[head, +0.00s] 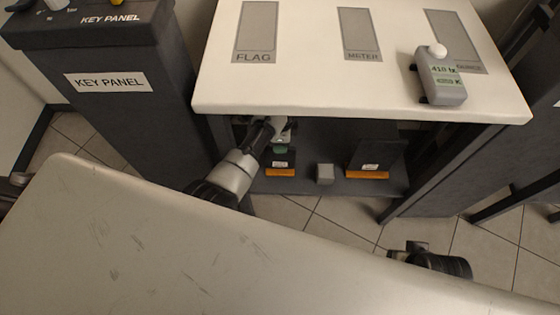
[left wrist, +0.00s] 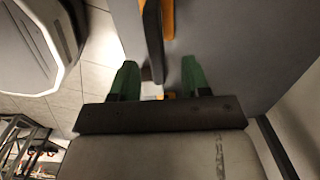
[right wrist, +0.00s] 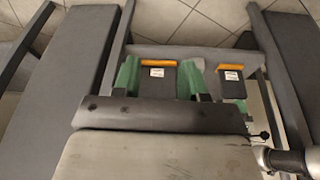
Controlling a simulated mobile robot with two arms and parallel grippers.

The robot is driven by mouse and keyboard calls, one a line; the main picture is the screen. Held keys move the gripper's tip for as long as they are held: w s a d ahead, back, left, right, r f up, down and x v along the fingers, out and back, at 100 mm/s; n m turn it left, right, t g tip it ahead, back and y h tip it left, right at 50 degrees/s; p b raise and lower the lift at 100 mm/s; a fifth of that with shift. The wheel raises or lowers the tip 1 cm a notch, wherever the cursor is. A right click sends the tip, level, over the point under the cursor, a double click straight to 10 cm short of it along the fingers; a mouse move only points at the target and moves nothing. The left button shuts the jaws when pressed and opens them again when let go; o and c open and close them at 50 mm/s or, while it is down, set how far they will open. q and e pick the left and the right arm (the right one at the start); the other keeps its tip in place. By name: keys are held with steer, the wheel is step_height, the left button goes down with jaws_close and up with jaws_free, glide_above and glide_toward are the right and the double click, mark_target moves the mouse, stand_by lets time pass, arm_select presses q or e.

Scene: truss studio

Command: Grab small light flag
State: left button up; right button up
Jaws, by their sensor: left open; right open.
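A small dark flag with an orange edge and white label (head: 281,170) stands on the shelf under the white table. My left gripper (head: 281,143) is open just above it, its arm reaching under the table; gripper and arm hide part of the flag. In the left wrist view a thin dark plate with an orange strip (left wrist: 153,40) shows edge-on between the green fingertips (left wrist: 158,75); contact cannot be told. The small flag also shows in the right wrist view (right wrist: 231,88).
A wider dark flag with an orange edge (head: 375,152) and a grey block (head: 325,174) share the shelf. The white tabletop (head: 300,85) overhangs them, bearing a grey meter (head: 442,82). The key panel (head: 105,125) stands at left.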

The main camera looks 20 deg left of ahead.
mark_target(280, 159)
arm_select(q)
steer(key=shift+f, duration=0.45)
steer(key=shift+f+b, duration=0.35)
steer(key=shift+f, duration=0.1)
steer(key=f+b, duration=0.2)
steer(key=f, duration=0.2)
steer(key=shift+s+f, duration=0.15)
steer(key=shift+s, duration=0.05)
arm_select(e)
steer(key=shift+r+t, duration=0.4)
steer(key=shift+r, duration=0.25)
arm_select(q)
steer(key=shift+c, duration=0.5)
jaws_close()
